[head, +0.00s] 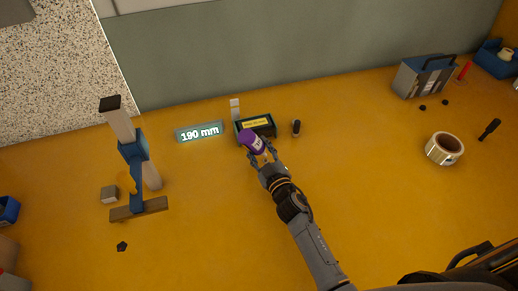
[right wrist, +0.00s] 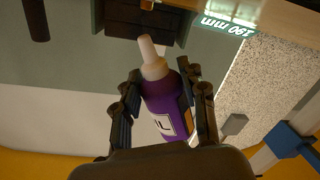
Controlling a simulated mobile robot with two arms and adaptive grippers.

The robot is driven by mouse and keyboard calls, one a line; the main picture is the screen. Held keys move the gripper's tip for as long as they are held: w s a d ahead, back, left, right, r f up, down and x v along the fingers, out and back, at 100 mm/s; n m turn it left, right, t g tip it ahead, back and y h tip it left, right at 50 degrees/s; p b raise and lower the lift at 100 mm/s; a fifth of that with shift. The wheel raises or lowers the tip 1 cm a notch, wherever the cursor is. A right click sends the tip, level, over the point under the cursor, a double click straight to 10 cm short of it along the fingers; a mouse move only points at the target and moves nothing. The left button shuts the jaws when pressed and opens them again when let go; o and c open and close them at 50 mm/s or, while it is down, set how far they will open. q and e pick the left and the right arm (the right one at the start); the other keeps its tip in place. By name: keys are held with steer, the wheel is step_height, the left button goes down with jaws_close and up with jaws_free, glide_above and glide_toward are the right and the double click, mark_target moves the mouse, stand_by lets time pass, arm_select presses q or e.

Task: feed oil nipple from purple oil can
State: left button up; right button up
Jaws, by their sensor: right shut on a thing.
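The purple oil can (head: 251,141) is held in my right gripper (head: 264,156), beside the front left of a dark box (head: 268,131) with a yellow label. In the right wrist view the can (right wrist: 168,104) sits between the two fingers of the gripper (right wrist: 165,105). Its white nozzle (right wrist: 151,52) points at the dark box (right wrist: 140,22), and the can is tilted. I cannot tell whether the nozzle tip touches the box. The oil nipple cannot be made out. My left gripper is not in view.
A sign reading "190 mm" (head: 200,132) is left of the box, and a small dark cylinder (head: 296,127) is right of it. A blue and grey stand (head: 134,150) is further left. A tape roll (head: 444,148) and toolbox (head: 424,76) lie right. The orange surface between is clear.

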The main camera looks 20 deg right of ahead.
mark_target(260, 141)
steer(key=shift+r+p, duration=1.75)
steer(key=shift+r, duration=0.45)
